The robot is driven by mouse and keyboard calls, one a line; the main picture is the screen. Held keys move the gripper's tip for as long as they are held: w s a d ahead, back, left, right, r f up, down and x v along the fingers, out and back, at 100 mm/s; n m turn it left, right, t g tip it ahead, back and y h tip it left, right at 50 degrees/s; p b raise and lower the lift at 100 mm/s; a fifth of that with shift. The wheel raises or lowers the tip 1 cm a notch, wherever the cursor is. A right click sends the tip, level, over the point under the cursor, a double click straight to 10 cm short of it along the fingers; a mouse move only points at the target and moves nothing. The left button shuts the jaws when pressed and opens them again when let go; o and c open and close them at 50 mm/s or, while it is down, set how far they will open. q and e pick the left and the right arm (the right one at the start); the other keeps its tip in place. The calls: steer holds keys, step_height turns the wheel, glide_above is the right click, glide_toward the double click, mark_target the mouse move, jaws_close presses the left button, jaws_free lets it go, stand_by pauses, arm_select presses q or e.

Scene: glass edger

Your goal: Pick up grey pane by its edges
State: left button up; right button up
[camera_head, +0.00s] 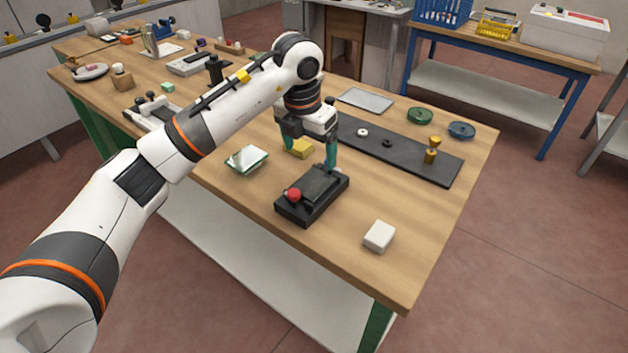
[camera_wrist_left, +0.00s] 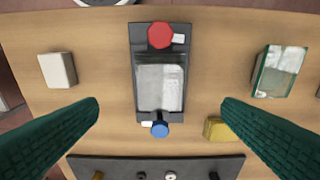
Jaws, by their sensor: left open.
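A flat grey pane (camera_wrist_left: 160,86) lies on the black edger (camera_wrist_left: 142,40) in the left wrist view. In the head view the pane (camera_head: 320,185) looks dark on top of the edger (camera_head: 296,208), which has a red knob. My left gripper (camera_head: 310,160) points down above the table beside the edger's far end, its teal fingers spread and empty. In the left wrist view the fingers (camera_wrist_left: 160,104) are wide apart, one on each side of the edger, and not touching the pane. My right gripper is not in view.
A yellow block (camera_head: 301,148) sits close to my left gripper. Green-edged glass (camera_head: 247,159) lies left of the edger; a white block (camera_head: 379,236) lies to its right. A dark mat (camera_head: 405,153) with small parts and a flat grey tray (camera_head: 366,100) lie behind.

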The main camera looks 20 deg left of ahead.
mark_target(313, 183)
arm_select(q)
steer(key=f, duration=0.3)
steer(key=shift+w+d, duration=0.1)
steer(key=shift+w, duration=0.2)
step_height(313, 183, down, 5)
steer(key=shift+w+p, duration=0.15)
steer(key=shift+p, duration=1.05)
steer(key=shift+w+f, duration=0.1)
steer(key=shift+f, duration=0.15)
steer(key=c, duration=1.1)
